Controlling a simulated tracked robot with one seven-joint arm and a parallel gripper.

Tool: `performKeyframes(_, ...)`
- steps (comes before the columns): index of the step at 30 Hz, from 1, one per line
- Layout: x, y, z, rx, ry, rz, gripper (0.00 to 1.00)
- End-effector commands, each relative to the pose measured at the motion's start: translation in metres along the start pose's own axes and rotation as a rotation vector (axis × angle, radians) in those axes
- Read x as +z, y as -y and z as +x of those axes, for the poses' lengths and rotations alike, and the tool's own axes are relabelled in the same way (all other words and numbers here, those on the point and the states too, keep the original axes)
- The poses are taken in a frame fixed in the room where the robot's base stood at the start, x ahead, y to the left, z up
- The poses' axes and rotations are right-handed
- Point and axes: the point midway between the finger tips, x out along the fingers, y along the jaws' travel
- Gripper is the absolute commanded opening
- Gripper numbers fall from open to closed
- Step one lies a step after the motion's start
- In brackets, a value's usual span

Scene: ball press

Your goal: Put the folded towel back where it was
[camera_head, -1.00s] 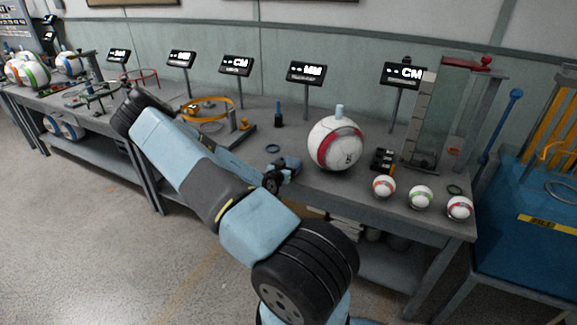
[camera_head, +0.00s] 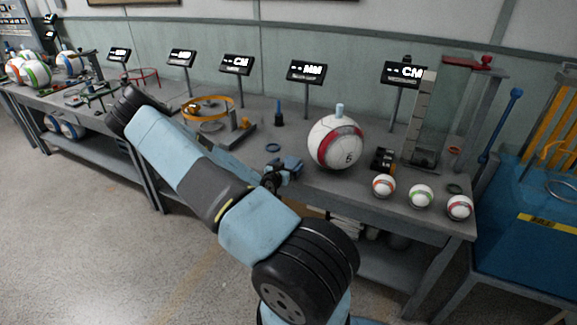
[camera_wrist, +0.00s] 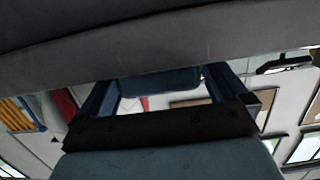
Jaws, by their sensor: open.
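No folded towel shows clearly in either view. A pale stack (camera_head: 346,225) sits on the shelf under the bench, partly hidden by my arm, and I cannot tell whether it is cloth. My gripper (camera_head: 287,167) is at the bench's front edge, left of the large white and red ball, and appears apart from it. In the wrist view my gripper (camera_wrist: 160,92) is open, its dark blue fingers spread. A wide grey surface fills the top of that view, and I cannot tell what it is.
A large white and red ball (camera_head: 335,142) stands on the bench (camera_head: 310,186). A blue cabinet (camera_head: 530,235) is at right.

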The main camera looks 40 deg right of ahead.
Motion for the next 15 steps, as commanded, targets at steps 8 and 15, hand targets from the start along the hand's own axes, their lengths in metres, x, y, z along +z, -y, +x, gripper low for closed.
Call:
performKeyframes(8,0.0,0.001,-0.055,-0.002,0.001,-0.001,1.0)
performKeyframes(15,0.0,0.0,-0.089,0.0,0.001,0.0,1.0)
